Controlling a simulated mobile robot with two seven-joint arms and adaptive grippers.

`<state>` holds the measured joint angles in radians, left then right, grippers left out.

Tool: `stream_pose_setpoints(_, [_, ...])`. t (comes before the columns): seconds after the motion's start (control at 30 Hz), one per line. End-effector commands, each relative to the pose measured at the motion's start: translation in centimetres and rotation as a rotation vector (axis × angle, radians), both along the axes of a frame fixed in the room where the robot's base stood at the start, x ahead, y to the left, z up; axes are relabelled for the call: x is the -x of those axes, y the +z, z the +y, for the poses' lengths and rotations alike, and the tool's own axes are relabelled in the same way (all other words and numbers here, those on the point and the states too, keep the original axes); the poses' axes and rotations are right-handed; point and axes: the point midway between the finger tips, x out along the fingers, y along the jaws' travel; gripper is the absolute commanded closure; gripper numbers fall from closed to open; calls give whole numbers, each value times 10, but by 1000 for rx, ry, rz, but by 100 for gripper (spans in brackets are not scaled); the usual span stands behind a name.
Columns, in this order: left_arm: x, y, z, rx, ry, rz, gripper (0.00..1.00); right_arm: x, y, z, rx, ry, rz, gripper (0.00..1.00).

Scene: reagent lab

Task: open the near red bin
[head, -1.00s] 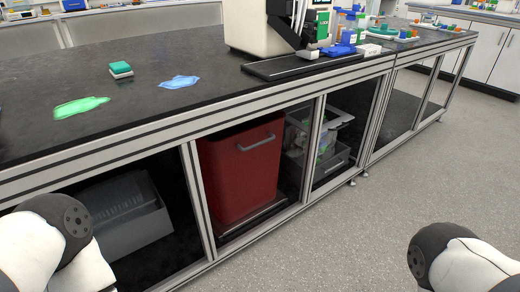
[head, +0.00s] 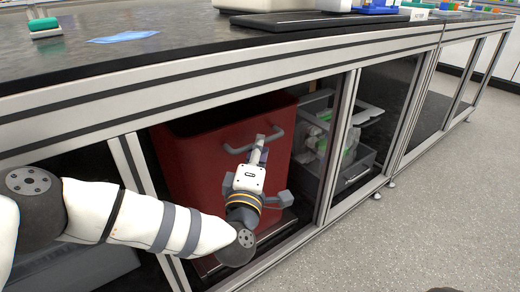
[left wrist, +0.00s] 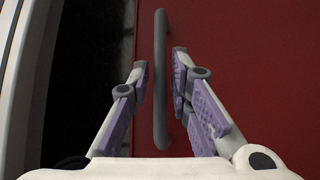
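The red bin (head: 192,175) stands in the open bay under the bench, with a grey bar handle (head: 236,150) high on its front. The area above its front edge is dark, and I cannot tell whether it is tilted out. My left gripper (head: 262,143) reaches to the handle from the front. My right gripper is not in view.
A bench frame post (head: 338,150) stands right of the bin, and another (head: 130,165) stands left. A grey crate with bagged items (head: 345,160) is in the bay to the right. The floor (head: 430,230) at right is clear.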

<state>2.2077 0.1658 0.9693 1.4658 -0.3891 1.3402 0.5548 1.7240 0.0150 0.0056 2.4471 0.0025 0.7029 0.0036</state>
Motion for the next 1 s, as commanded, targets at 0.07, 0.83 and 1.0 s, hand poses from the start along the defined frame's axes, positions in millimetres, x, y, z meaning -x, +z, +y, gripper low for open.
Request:
stream_pose_setpoints(0.07, [-12, -2, -2, 0, 0, 1, 81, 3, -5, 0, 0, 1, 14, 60])
stream_pose_setpoints(0.83, [-22, 4, -5, 0, -2, 0, 100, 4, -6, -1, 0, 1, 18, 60])
stream_pose_setpoints(1.0, [-17, 4, -9, -1, -3, 1, 100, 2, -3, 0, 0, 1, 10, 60])
